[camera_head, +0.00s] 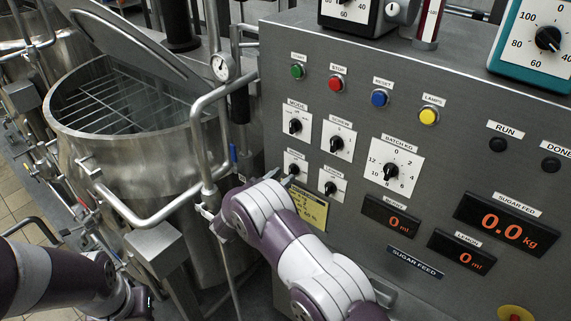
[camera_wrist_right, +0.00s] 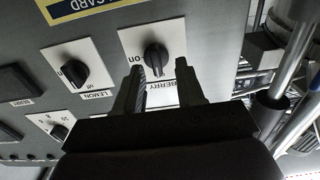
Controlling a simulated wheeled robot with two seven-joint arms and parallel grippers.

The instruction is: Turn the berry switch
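The berry switch is a black knob on a white plate (camera_head: 294,167) on the grey control panel. In the right wrist view the berry switch knob (camera_wrist_right: 155,58) is upright in the picture, with "on" printed to its left. My right gripper (camera_wrist_right: 160,75) is open, its two fingers pointing at the plate on either side of the knob's lower end. I cannot tell whether they touch it. The "BERRY" label shows between the fingers. In the head view my right gripper (camera_head: 280,178) is beside the switch, mostly hidden by my wrist. My left gripper (camera_head: 138,300) is low at the left, unclear.
The lemon switch (camera_head: 331,188) sits close beside the berry switch; it also shows in the wrist view (camera_wrist_right: 73,73). The berry display (camera_head: 391,217) reads 0 ml. A yellow card (camera_head: 312,210) is below. A steel mixer (camera_head: 140,150) with pipes stands left of the panel.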

